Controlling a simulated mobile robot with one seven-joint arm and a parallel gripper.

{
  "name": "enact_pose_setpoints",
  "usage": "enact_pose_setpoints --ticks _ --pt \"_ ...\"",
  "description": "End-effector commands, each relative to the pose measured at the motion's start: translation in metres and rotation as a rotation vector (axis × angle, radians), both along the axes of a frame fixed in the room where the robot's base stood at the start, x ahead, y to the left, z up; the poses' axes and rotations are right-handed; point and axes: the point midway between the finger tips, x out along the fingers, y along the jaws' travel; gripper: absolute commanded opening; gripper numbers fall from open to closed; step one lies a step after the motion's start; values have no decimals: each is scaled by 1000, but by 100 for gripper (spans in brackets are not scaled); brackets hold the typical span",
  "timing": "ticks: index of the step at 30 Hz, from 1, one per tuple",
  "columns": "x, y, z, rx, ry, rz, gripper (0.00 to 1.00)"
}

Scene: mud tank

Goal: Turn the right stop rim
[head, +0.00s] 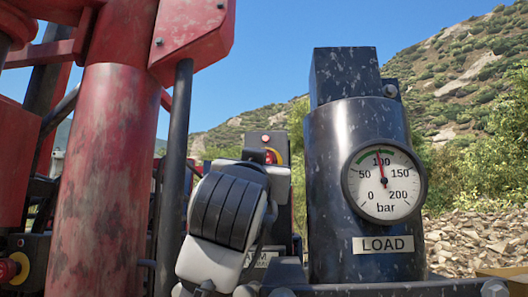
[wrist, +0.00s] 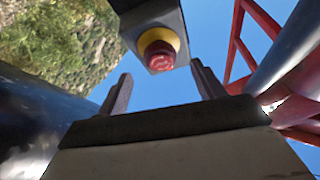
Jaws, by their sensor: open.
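The right stop is a red knob (wrist: 159,57) with a yellow collar (wrist: 163,37) on a grey box (wrist: 150,17). In the wrist view it is at top centre. In the head view the red knob (head: 270,157) and yellow ring show partly above my arm, which hides the rest. My gripper (wrist: 161,70) is open and empty, with one finger on each side of the knob in the picture. The knob seems to lie beyond the fingertips; I see no contact. The fingers are hidden in the head view.
A black cylinder (head: 325,210) with a LOAD gauge (head: 384,183) stands close on the right. A red column (head: 105,190) and dark rods stand on the left. Another red and yellow stop (head: 10,270) is at lower left. Sky shows between the fingers.

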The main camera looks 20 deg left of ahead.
Motion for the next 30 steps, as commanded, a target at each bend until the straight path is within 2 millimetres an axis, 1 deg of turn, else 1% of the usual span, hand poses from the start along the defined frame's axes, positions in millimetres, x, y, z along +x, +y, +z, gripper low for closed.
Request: enact_pose_setpoints --ticks 1,3,6,9,14,21,22,23,30 --pt "11 3 9 -2 3 0 68" --pt "23 5 13 -2 3 0 68" --pt "37 8 18 -1 3 -1 68" --pt "46 10 21 -1 1 0 68" --pt "53 12 22 -1 0 0 68" --pt "54 12 22 0 0 0 68" --pt "54 12 22 0 -1 0 66" --pt "54 12 22 0 -1 0 62" --pt "53 12 22 0 -1 0 31"
